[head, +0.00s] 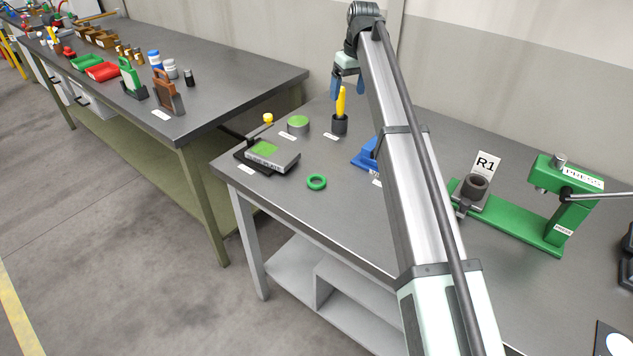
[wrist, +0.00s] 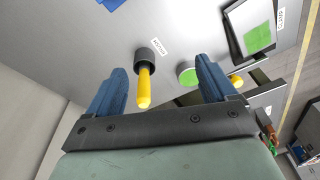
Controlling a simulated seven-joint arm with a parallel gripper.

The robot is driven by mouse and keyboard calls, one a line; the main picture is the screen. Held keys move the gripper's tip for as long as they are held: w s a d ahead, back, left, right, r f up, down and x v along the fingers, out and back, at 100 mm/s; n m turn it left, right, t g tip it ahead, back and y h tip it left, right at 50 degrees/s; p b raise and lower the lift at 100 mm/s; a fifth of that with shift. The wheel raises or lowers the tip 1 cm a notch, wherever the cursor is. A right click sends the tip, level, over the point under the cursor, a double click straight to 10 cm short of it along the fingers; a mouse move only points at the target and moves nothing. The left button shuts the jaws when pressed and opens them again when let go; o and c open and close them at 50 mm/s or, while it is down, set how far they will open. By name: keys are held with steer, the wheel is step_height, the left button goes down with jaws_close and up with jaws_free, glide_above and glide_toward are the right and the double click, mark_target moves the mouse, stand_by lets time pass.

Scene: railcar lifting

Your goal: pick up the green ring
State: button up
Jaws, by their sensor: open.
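The green ring (head: 316,182) lies flat on the grey workbench near its front edge, in the head view. It does not show in the wrist view. My gripper (wrist: 162,80) is open and empty, with its two blue fingers apart. In the head view my gripper (head: 347,86) is above the back of the bench, beyond the ring and well apart from it. It is near a yellow-handled tool (head: 342,102) standing in a dark holder. In the wrist view the yellow handle (wrist: 144,88) shows between the fingers; I cannot tell how close it is.
A plate fixture with a green top (head: 272,157) stands left of the ring. A round green-topped can (head: 298,124) is behind it. A blue object (head: 366,155) is partly hidden by my arm. A green press (head: 556,205) stands at right. The bench around the ring is clear.

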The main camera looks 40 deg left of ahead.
steer(key=s+d+f+m, duration=0.3)
steer(key=s+d, duration=0.2)
steer(key=s, duration=0.3)
steer(key=m+g+y, duration=0.1)
steer(key=m+y, duration=0.1)
steer(key=m, duration=2.3)
glide_above(317, 180)
steer(key=w+d, duration=0.1)
steer(key=d, duration=0.1)
step_height(317, 180, down, 10)
steer(key=shift+w+d+f, duration=0.1)
steer(key=shift+f, duration=0.1)
steer(key=shift+s+x, duration=0.2)
steer(key=shift+x, duration=2.4)
steer(key=shift+d, duration=0.1)
steer(key=c, duration=1.1)
